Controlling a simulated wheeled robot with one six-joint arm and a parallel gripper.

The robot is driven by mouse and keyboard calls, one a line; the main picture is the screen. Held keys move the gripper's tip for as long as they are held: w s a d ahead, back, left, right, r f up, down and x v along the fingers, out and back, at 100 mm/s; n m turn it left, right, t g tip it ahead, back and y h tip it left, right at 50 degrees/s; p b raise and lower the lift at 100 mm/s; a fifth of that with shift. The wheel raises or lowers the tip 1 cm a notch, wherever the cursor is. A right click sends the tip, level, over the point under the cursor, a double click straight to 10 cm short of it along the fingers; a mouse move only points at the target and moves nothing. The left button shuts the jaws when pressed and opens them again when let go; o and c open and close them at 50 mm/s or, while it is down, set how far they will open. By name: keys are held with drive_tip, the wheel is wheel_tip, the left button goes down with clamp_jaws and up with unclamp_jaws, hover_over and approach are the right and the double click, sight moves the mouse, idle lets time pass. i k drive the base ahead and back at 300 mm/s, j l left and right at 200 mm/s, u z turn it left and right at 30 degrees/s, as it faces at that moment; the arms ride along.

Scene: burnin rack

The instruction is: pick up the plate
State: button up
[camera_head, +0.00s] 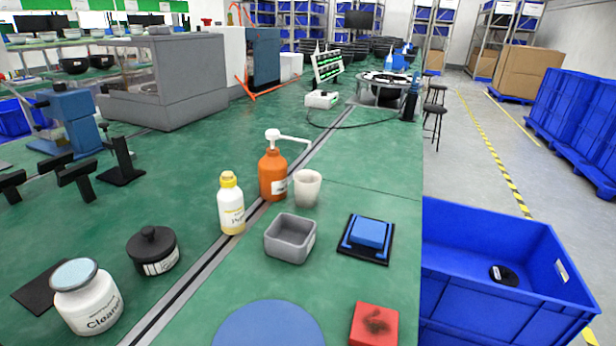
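A flat round blue disc (268,326), which looks like the plate, lies on the green bench top (370,190) at the bottom middle. Its near part is cut off by the picture's lower edge. A small round black item (503,275) lies inside the blue bin (500,318) at the right; I cannot tell whether it is a dish. My gripper does not show in this view, and nothing is seen touching the blue disc.
Near the disc are a red block (374,325), a grey square tray (290,239), a blue pad on a black base (369,234), a white cup (307,188), an orange pump bottle (273,174) and a yellow-capped bottle (231,206). A white jar (88,298) stands lower left.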

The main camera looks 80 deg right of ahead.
sight(366, 232)
drive_tip(key=z, duration=2.25)
